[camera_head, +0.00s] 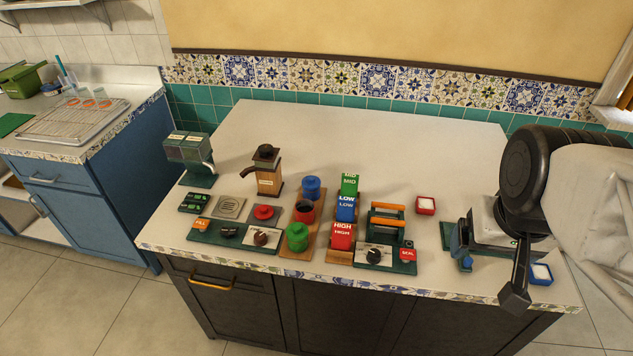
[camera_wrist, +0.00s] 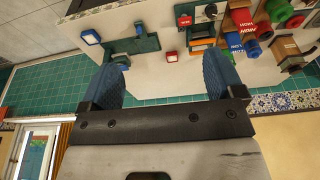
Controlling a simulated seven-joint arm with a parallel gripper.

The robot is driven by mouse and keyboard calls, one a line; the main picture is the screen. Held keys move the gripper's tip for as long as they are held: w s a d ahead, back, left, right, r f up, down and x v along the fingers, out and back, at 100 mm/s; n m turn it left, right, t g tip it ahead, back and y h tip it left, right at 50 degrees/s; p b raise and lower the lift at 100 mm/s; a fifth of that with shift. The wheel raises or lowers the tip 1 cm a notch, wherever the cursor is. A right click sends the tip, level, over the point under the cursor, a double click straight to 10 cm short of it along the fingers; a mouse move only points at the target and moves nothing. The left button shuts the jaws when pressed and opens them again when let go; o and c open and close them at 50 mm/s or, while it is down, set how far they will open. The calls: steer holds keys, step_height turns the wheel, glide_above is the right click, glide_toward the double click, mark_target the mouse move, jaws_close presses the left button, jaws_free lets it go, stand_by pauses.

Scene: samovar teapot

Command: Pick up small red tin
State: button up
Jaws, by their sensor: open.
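The small red tin (camera_head: 425,205), square with a whitish top, sits on the pale counter right of the orange-barred device in the head view. In the wrist view it is a small red block (camera_wrist: 172,55), in line with the gap between my fingers. My gripper (camera_wrist: 164,64) is open, its two blue fingers apart with nothing between them. It appears above the counter, apart from the tin. In the head view my dark arm end covers the right side, and the fingers are hard to make out.
A blue tin (camera_head: 541,274) sits near the counter's right front. A green-based device (camera_head: 447,236) is partly hidden by my arm. The orange-barred device (camera_head: 386,222) and coloured blocks (camera_head: 345,208) stand left of the red tin. The counter behind the tin is clear up to the tiled wall.

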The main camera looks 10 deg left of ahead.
steer(key=shift+w, duration=0.1)
steer(key=w+a+f+m+g, duration=0.1)
steer(key=w+a+f+m, duration=0.25)
steer(key=w+a, duration=0.5)
steer(key=w+a+f+m, duration=0.2)
steer(key=w+a+m, duration=0.25)
steer(key=w, duration=0.65)
steer(key=w+a+f+m, duration=0.3)
steer(key=w+a+f, duration=0.1)
steer(key=a+f, duration=0.4)
steer(key=w+a+f+m+g, duration=0.1)
steer(key=w+a+f+m, duration=0.2)
steer(key=w+a+f, duration=0.2)
steer(key=a+f, duration=0.3)
steer(key=a, duration=0.4)
steer(key=shift+w+a+m+g, duration=0.3)
steer(key=shift+a+m, duration=0.1)
steer(key=shift+f, duration=1.25)
